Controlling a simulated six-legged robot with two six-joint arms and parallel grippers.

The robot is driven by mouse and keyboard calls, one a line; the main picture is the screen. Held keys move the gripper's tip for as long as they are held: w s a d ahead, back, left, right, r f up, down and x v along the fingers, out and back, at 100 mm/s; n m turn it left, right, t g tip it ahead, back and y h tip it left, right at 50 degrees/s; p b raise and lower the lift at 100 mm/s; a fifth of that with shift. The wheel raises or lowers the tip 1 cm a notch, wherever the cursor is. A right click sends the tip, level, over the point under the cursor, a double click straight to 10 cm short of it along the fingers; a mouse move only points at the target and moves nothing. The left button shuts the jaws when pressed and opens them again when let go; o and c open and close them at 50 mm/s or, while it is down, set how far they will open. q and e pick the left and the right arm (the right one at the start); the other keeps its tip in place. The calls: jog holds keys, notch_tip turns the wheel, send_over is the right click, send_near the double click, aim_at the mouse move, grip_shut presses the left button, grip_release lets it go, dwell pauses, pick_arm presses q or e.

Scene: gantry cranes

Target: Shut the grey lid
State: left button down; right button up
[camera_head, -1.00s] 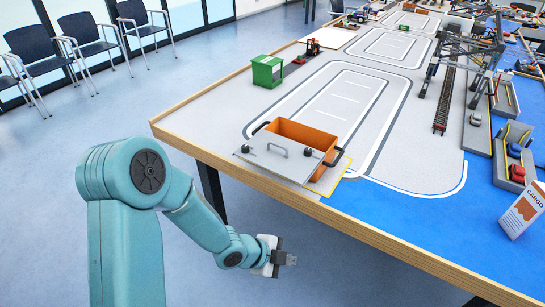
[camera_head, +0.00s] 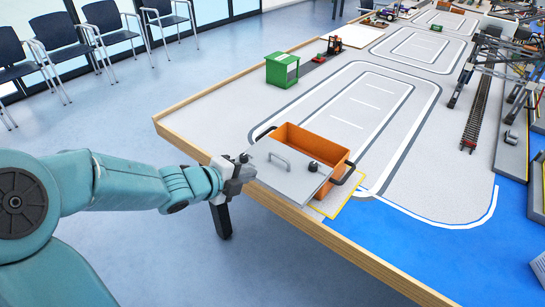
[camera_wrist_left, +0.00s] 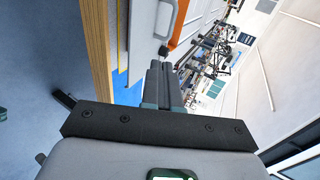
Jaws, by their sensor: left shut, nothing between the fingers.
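The grey lid (camera_head: 290,180) is a flat plate with a bar handle in its middle and a dark knob near its right corner. It lies off to the near side of the orange box (camera_head: 325,145), whose inside shows open. My left gripper (camera_head: 245,168) is at the lid's left end, shut and empty. Whether it touches the lid is hard to tell. In the left wrist view the shut fingers (camera_wrist_left: 163,83) point toward the pale lid (camera_wrist_left: 143,35) and an orange strip of the box (camera_wrist_left: 181,22). My right gripper is in neither view.
The box stands near the table's wooden front edge (camera_head: 365,262), beside a yellow-lined mark (camera_head: 330,208). A green hut (camera_head: 282,70) stands behind on the left. Crane rails (camera_head: 474,125) run at the right. The grey table top left of the box is clear.

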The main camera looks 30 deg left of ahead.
pick_arm(q)
jog(key=a+y, duration=0.1)
jog(key=a, duration=0.1)
jog(key=b, duration=0.2)
send_over(271, 171)
jog(key=s, duration=0.1)
notch_tip(271, 171, down, 4)
jog(key=shift+s+f, duration=0.1)
jog(key=shift+f, duration=0.1)
jog(key=shift+w, duration=0.45)
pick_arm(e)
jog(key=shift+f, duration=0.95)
pick_arm(q)
jog(key=shift+f, duration=0.1)
jog(key=shift+w, duration=0.1)
